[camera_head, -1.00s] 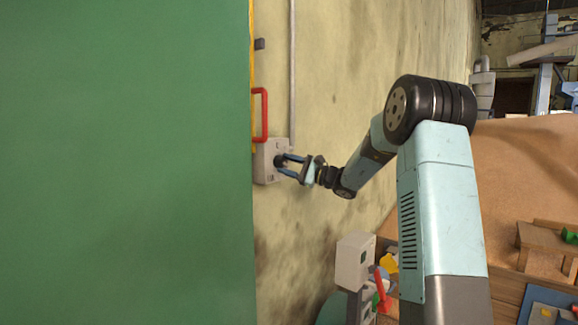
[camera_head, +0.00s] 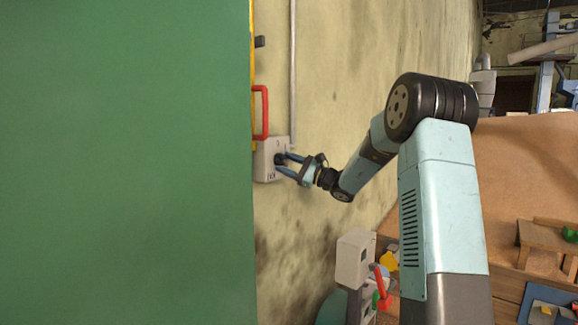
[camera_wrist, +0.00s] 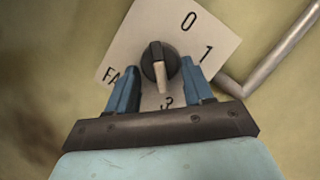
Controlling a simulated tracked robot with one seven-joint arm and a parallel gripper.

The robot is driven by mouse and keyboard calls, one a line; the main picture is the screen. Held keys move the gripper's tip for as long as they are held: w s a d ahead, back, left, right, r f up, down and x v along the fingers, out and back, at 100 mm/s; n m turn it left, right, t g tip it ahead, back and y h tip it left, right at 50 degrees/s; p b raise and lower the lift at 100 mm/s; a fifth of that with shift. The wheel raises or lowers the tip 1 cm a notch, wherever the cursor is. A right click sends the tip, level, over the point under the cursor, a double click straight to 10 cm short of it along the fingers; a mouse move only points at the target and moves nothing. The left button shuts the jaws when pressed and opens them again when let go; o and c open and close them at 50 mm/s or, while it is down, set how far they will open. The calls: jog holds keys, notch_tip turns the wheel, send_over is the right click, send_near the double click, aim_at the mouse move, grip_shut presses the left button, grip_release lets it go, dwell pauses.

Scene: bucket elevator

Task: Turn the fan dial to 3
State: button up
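The fan dial (camera_wrist: 158,58) is a round black knob with a pale pointer on a light grey plate (camera_wrist: 135,42). In the wrist view the pointer points down, toward a partly hidden numeral that looks like a 3. The marks 0, 1 and the start of "FAN" also show on the plate. In the head view the dial (camera_head: 279,160) sits on the grey box (camera_head: 267,172) on the wall. My gripper (camera_wrist: 158,76) is open, its blue fingers on either side of the dial with small gaps. It also shows in the head view (camera_head: 284,163).
A red handle (camera_head: 265,112) stands just above the box, beside the large green panel (camera_head: 130,160). A metal pipe (camera_head: 293,70) runs down the wall to the box. A grey box with a red lever (camera_head: 383,288) lies lower right.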

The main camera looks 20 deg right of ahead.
jog(key=o, duration=0.3)
jog(key=v, duration=1.3)
jog(key=shift+s+d+f, duration=0.15)
jog(key=shift+s+d, duration=0.1)
jog(key=shift+d, duration=0.05)
jog(key=s+a+f+n+g+h, duration=0.2)
jog(key=s+a+n+g+h, duration=0.55)
jog(key=s+a, duration=1.1)
jog(key=s+d+n+h, duration=0.2)
jog(key=s+n+h, duration=0.1)
jog(key=s, duration=0.4)
jog(key=s+d+f+n+h, duration=0.1)
jog(key=s+d+n+h, duration=0.1)
jog(key=s, duration=0.6)
jog(key=s+d+f+n+h, duration=0.1)
jog(key=s+d+n+h, duration=0.2)
jog(key=s, duration=0.4)
jog(key=shift+s+d+f+n+h, duration=0.1)
jog(key=shift+s+f+n+h, duration=0.25)
jog(key=shift+h, duration=0.3)
